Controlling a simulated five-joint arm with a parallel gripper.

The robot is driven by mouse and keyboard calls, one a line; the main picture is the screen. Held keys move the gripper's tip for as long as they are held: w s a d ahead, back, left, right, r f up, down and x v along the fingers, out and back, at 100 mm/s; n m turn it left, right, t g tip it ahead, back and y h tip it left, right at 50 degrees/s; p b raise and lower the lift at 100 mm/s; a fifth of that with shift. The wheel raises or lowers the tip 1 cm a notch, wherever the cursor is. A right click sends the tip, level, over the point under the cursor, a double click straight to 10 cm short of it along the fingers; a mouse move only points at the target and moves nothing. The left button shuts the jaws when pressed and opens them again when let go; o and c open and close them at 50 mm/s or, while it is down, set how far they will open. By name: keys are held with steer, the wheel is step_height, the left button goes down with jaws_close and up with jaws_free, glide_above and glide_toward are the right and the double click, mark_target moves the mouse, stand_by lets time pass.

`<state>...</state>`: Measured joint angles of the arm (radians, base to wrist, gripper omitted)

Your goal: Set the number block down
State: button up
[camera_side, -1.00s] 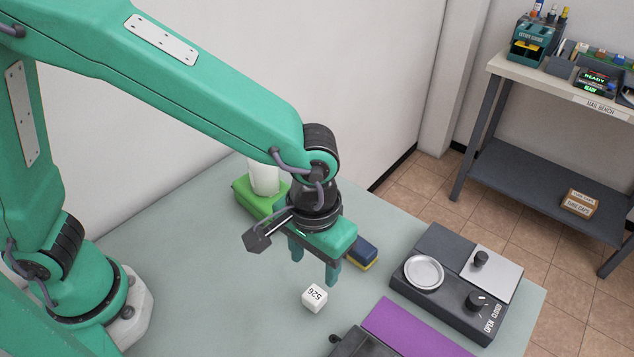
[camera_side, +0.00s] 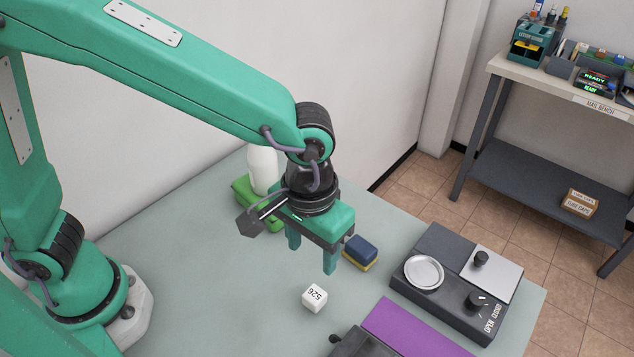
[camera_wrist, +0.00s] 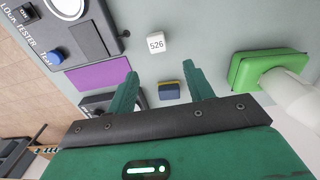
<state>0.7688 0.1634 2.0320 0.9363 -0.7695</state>
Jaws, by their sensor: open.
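My gripper (camera_side: 311,268) is open and empty, above the table and apart from the block. In the wrist view the number block (camera_wrist: 156,43) lies beyond the fingertips of my gripper (camera_wrist: 162,75), with nothing held between them.
A blue and yellow block (camera_side: 361,252) lies right of my gripper. A green base (camera_side: 262,208) with a white cylinder stands behind it. A purple mat (camera_side: 408,330) and a dark device panel (camera_side: 450,305) are at the right. The table left of the block is clear.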

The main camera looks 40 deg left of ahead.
steer(key=w+a+r+t, duration=0.1)
steer(key=a+r, duration=0.3)
steer(key=a, duration=0.3)
steer(key=a+r+t, duration=0.1)
steer(key=a+r, duration=0.2)
steer(key=a, duration=0.3)
steer(key=s+a+r+t, duration=0.1)
steer(key=s+a, duration=0.2)
steer(key=a, duration=0.3)
steer(key=s+a+r+t, duration=0.2)
steer(key=a, duration=0.5)
steer(key=shift+s+a+r, duration=0.15)
steer(key=shift+s+r, duration=0.05)
steer(key=shift+s, duration=0.2)
steer(key=shift+o, duration=0.2)
